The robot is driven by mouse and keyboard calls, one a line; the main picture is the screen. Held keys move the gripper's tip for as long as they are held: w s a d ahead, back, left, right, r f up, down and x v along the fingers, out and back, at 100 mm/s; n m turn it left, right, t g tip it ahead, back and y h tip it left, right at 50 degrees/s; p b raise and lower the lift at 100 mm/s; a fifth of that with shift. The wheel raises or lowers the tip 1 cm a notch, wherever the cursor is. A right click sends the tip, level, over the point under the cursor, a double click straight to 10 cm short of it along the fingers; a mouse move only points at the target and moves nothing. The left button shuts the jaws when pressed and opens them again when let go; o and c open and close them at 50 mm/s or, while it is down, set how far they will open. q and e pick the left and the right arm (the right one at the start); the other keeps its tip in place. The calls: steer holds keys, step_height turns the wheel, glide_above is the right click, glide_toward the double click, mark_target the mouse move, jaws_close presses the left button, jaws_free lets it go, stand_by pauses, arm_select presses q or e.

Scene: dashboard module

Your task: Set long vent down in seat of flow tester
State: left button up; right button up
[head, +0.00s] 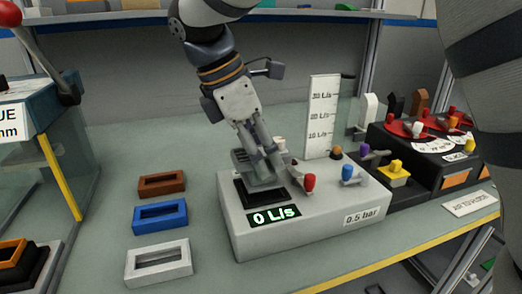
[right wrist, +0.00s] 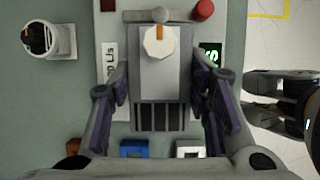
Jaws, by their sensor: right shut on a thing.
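The flow tester (head: 330,205) is a pale grey box on the table, with a display reading 0 L/s and a 0.5 bar label. Its dark seat (head: 246,194) is on the left of its top. My right gripper (head: 265,158) is shut on the grey long vent (head: 243,157), which is over the seat. I cannot tell whether the vent touches the seat. The right wrist view shows the vent (right wrist: 160,90) between the fingers, with dark slots at one end and a white knob with an orange mark.
Brown (head: 162,183), blue (head: 160,216) and white (head: 159,262) frames lie left of the tester. A red knob (head: 309,182) and a blue knob (head: 348,173) stand on its top. An upright L/s scale (head: 322,110) is behind. A black console (head: 430,150) stands at the right.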

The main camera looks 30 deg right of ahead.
steer(key=shift+f, duration=1.05)
steer(key=o, duration=1.4)
steer(key=v, duration=1.2)
steer(key=shift+f, duration=0.1)
